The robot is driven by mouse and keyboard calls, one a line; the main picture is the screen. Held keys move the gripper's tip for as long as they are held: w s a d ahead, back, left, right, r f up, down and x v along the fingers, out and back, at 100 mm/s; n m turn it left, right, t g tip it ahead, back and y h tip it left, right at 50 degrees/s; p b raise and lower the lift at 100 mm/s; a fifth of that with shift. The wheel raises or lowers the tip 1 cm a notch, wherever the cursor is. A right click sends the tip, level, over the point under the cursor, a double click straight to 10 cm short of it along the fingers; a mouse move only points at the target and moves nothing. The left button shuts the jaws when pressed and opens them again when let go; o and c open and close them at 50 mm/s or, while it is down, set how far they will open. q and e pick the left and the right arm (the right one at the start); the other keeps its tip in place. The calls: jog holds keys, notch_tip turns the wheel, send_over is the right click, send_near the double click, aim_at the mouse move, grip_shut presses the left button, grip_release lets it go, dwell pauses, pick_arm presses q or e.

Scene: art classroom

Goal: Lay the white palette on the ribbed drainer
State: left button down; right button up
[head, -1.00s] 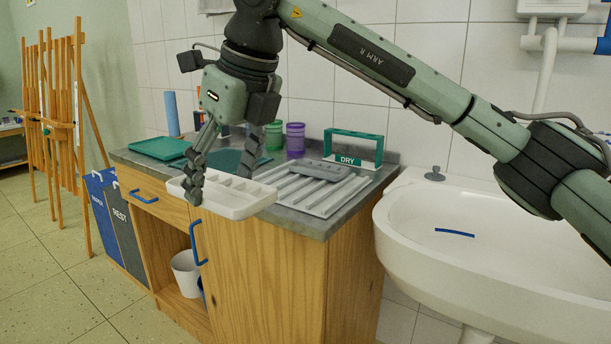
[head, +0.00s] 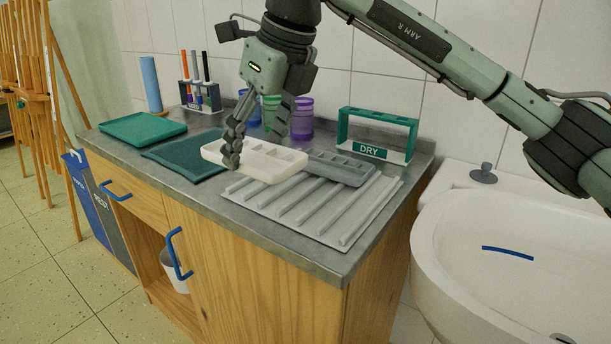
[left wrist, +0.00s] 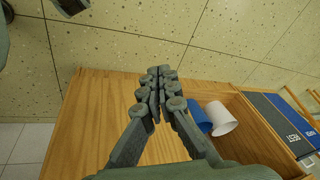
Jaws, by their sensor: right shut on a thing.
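The white palette (head: 270,163), a shallow tray with compartments, is in the head view above the counter, between the dark green cloth and the drainer. My right gripper (head: 240,142) is shut on its left part. The palette's right end is close to the grey palette (head: 341,168); I cannot tell if they touch. The light grey ribbed drainer (head: 315,215) lies on the counter to the right, with the grey palette across its back. Its front ribs are bare. My left gripper (left wrist: 160,78) shows only in the left wrist view, shut and empty, in front of the wooden cabinet.
A green rack marked DRY (head: 378,137) stands behind the drainer. Purple (head: 302,120) and green cups stand behind the palette. A green tray (head: 142,129) and dark green cloth (head: 186,155) lie left. The sink (head: 500,255) is right. Blue handles (head: 176,255) project from the cabinet.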

send_over(295, 196)
jog(key=d, duration=0.1)
jog(key=f, duration=0.2)
jog(key=s+f, duration=0.1)
jog(key=f, duration=0.1)
jog(key=shift+f, duration=0.25)
jog(key=shift+w+d+f+p, duration=0.1)
jog(key=shift+d+f+p, duration=0.1)
jog(key=shift+p, duration=0.1)
notch_tip(295, 196, down, 3)
jog(key=shift+a+f, duration=0.1)
jog(key=shift+f, duration=0.3)
pick_arm(q)
notch_tip(295, 196, down, 3)
jog(key=shift+d+r, duration=0.1)
pick_arm(e)
jog(key=shift+f, duration=0.1)
jog(key=o, duration=1.2)
jog(key=shift+c, duration=0.2)
pick_arm(q)
jog(key=shift+w+r, duration=0.25)
jog(key=shift+r, duration=0.25)
